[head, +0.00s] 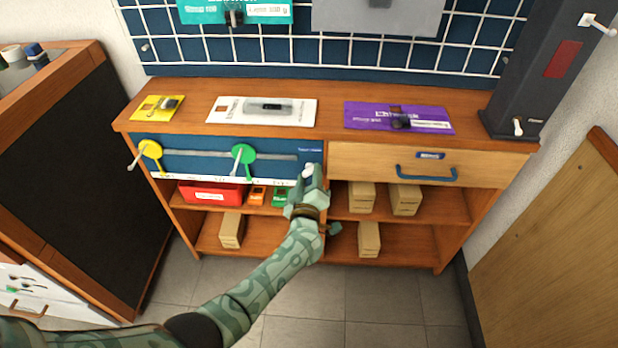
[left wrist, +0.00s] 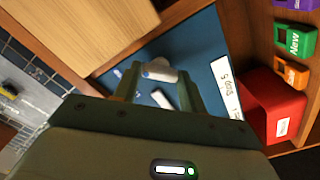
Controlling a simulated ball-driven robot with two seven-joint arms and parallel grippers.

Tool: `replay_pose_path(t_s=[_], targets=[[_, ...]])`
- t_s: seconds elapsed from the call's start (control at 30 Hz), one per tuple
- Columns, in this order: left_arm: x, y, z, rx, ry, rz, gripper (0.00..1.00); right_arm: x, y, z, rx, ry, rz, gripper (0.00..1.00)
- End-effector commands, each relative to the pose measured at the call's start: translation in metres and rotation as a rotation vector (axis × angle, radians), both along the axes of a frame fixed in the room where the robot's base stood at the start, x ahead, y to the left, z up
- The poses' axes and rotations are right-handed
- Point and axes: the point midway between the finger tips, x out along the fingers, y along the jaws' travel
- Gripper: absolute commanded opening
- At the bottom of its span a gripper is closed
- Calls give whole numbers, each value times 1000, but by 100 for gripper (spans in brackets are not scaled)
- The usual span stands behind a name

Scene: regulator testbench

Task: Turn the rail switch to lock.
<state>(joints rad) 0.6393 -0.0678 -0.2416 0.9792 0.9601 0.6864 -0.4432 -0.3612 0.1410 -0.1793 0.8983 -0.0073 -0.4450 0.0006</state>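A blue panel (head: 200,165) on the left front of the wooden bench carries a grey horizontal rail (head: 190,154). A yellow disc with a lever (head: 151,149) sits at its left end and a green disc with a lever (head: 243,155) right of the middle. My left gripper (head: 309,174) is at the panel's right end. In the left wrist view its fingers (left wrist: 160,82) stand apart, open, with a white knob (left wrist: 159,69) between or just beyond the tips; contact is unclear. A white bar (left wrist: 186,97) shows beside it. The lock marking is not readable. My right gripper is not in view.
A drawer with a blue handle (head: 426,173) is right of the panel. Below are a red bin (head: 210,193), small orange and green boxes, and several cartons (head: 404,199). Packages lie on the bench top (head: 330,98). Floor (head: 370,290) in front is clear.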

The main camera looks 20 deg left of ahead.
Motion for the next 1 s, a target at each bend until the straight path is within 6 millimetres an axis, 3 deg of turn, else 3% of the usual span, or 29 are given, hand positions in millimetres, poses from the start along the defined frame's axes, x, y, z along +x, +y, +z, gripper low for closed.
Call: replay_pose_path(t_s=[0.43,0.73,1.0], targets=[[-1,0,-1,-126,-35,1,19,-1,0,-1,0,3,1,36],[-1,0,-3,-377,-105,1,19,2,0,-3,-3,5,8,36],[-1,0,-4,-625,-175,1,19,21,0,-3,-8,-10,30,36]])
